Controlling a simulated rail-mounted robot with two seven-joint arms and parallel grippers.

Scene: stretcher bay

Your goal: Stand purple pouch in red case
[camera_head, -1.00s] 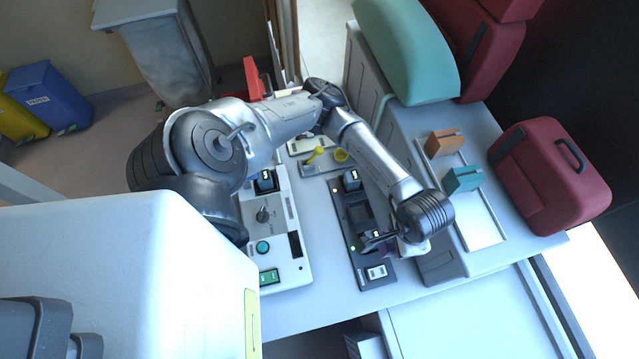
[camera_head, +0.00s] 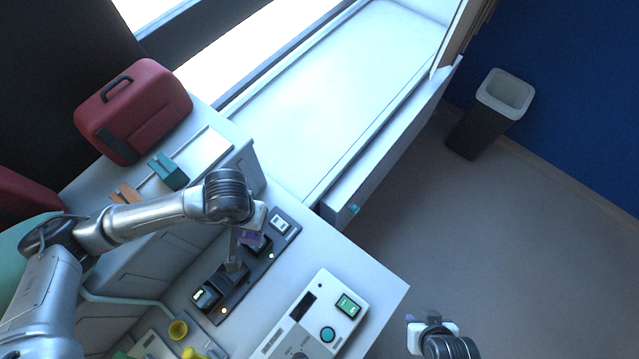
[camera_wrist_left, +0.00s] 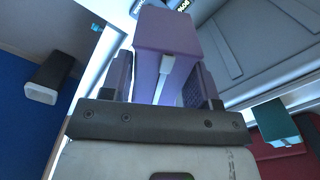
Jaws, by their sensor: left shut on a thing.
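My left gripper (camera_head: 247,240) is above the dark panel on the counter in the head view. The left wrist view shows its fingers (camera_wrist_left: 163,85) shut on the purple pouch (camera_wrist_left: 165,42), a box-like shape with a pale strip on its face. In the head view only a bit of the purple pouch (camera_head: 250,238) shows beneath the wrist. The red case (camera_head: 130,112), with a dark handle on top, stands at upper left on the grey unit, apart from the gripper. My right gripper (camera_head: 432,328) is at the bottom edge over the floor; its finger gap is unclear.
The dark panel (camera_head: 233,290) holds black devices. A white control box (camera_head: 312,318) and yellow cups (camera_head: 178,329) are on the counter. A bin (camera_head: 488,112) stands on open floor at right.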

